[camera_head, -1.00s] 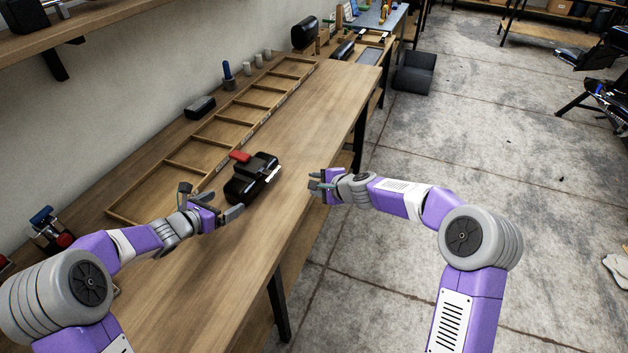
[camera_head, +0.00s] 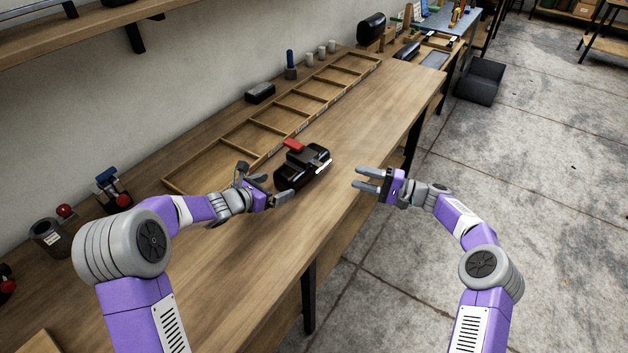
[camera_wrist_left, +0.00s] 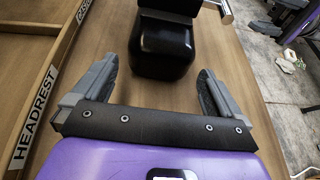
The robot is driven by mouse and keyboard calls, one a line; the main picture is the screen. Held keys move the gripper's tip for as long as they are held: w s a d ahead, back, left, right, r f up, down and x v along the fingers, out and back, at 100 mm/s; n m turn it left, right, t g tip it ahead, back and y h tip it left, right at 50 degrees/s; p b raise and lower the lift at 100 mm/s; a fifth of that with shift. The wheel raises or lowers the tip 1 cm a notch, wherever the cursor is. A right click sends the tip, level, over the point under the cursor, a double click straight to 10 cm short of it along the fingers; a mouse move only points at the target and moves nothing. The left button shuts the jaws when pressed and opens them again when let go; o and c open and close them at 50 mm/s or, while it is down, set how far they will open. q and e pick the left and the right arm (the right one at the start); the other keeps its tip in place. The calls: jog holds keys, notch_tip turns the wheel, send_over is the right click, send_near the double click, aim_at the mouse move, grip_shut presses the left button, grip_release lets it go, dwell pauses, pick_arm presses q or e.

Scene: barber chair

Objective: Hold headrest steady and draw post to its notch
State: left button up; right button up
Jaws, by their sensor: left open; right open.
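The black padded headrest (camera_head: 297,177) lies on the wooden workbench, with a red piece (camera_head: 293,145) at its far left side and a shiny metal post (camera_head: 323,166) at its right side. My left gripper (camera_head: 272,189) is open just left of the headrest. In the left wrist view the headrest's rounded end (camera_wrist_left: 163,50) lies ahead, between and beyond the open fingers (camera_wrist_left: 157,90), apart from them. The metal post (camera_wrist_left: 226,12) shows at the top there. My right gripper (camera_head: 366,180) is open and empty, to the right of the headrest near the bench's front edge, its fingers pointing left.
A divided wooden tray (camera_head: 230,150) runs along the bench behind the headrest; a HEADREST label (camera_wrist_left: 35,118) is on its edge. A black box (camera_head: 260,93), a blue-handled tool (camera_head: 290,62) and a grey canister (camera_head: 48,236) stand near the wall. The bench top (camera_head: 255,260) in front is clear.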

aim_at(281, 184)
pick_arm(q)
jog(key=x, duration=0.6)
jog(key=shift+w+d, duration=0.15)
jog(key=c, duration=1.3)
